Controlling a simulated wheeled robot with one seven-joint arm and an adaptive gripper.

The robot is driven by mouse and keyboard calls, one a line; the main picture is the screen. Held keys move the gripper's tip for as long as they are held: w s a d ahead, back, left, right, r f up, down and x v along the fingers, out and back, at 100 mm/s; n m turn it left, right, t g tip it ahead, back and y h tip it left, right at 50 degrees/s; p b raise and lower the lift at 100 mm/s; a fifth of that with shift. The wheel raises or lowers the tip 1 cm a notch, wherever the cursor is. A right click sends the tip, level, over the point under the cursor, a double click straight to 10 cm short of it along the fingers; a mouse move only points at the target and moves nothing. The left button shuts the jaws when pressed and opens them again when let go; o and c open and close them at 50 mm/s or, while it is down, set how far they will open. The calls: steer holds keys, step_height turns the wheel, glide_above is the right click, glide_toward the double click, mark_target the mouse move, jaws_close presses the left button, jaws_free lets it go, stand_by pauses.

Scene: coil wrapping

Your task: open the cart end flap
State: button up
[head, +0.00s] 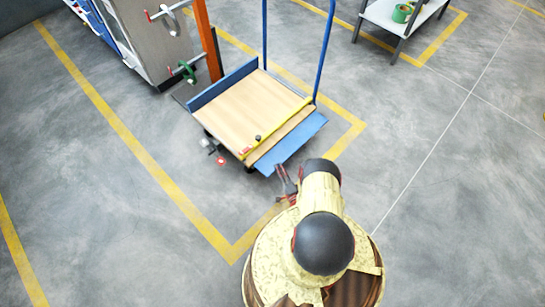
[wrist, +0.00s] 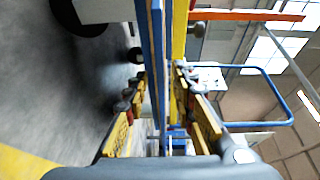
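The cart (head: 245,105) has a light wooden deck, and a blue end flap (head: 292,146) lies along its end nearest me. The flap's broad face shows outward past the deck edge; its exact tilt is hard to judge. A yellow bar (head: 278,126) runs across the deck just inside that end. My gripper (head: 284,182) is by the flap's near edge. In the wrist view my gripper (wrist: 158,82) is open, with a finger on either side of a blue panel edge (wrist: 158,45). A yellow strip (wrist: 179,30) runs beside the panel. I cannot tell whether either finger touches.
A blue tube handle (head: 323,55) rises from the cart's right side. An orange post (head: 208,38) and a grey cabinet (head: 155,40) stand at the back left. A shelf table (head: 385,15) is at the back right. The floor to the right is clear.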

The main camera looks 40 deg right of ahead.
mark_target(274, 159)
steer(key=shift+b+x, duration=0.95)
steer(key=shift+x, duration=2.6)
steer(key=shift+c, duration=0.5)
jaws_close()
